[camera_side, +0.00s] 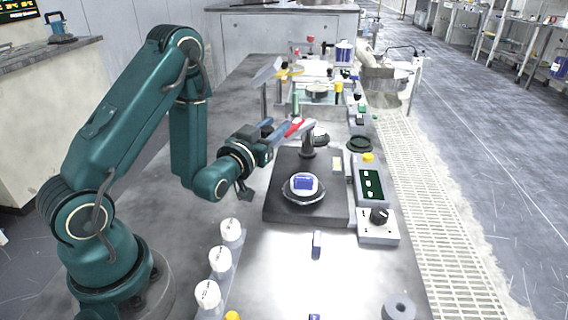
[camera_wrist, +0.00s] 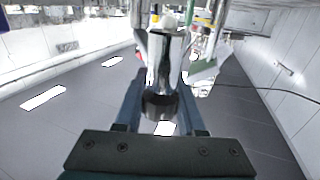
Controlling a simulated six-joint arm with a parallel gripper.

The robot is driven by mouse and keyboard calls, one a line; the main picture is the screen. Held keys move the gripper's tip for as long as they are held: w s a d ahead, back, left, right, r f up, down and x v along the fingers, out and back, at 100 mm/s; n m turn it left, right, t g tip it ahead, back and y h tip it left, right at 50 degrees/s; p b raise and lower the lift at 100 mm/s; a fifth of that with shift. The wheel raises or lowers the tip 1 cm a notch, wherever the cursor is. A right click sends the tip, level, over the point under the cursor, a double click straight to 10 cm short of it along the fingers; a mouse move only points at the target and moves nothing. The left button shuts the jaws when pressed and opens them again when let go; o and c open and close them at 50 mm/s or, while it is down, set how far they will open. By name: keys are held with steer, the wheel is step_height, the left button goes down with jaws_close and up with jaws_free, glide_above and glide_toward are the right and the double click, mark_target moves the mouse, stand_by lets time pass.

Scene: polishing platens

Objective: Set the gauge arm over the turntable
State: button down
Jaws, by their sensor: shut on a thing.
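The turntable (camera_side: 290,195) is a small round disc on a flat black base (camera_side: 330,210) in the side view. A blue and white block (camera_side: 304,182) sits on the disc. A dark post (camera_side: 308,147) rises from the base's far part. My gripper (camera_side: 298,128) is at the top of this post, beyond the disc, with a red part (camera_side: 295,127) at its fingers. In the wrist view my gripper (camera_wrist: 162,85) has its fingers either side of a shiny metal cylinder (camera_wrist: 165,60), which I take for part of the gauge arm. The gauge arm's outline is partly hidden by the fingers.
A control panel (camera_side: 371,184) and a knob box (camera_side: 378,226) stand right of the base. Several white cylinders (camera_side: 220,260) line the near left. A fixture with jars (camera_side: 318,85) stands at the back. The bench in front of the base is mostly clear.

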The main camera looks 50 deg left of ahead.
mark_target(289, 131)
steer(key=shift+w+d+n+g+y, duration=0.3)
steer(key=shift+d+n+g+y, duration=0.4)
steer(key=shift+d+n+y, duration=0.3)
steer(key=shift+w+d+n+g+y, duration=0.3)
steer(key=shift+d+n+g+y, duration=0.45)
steer(key=shift+y, duration=0.35)
steer(key=shift+w+d+n+g+y, duration=0.45)
steer(key=shift+d+n+g+y, duration=0.2)
steer(key=shift+n+g+y, duration=0.35)
steer(key=shift+w+d+n+g+y, duration=0.4)
steer(key=shift+d+n+g+y, duration=0.35)
steer(key=shift+g, duration=0.4)
steer(key=shift+w, duration=0.1)
steer(key=c, duration=0.5)
jaws_free()
steer(key=shift+v, duration=2.55)
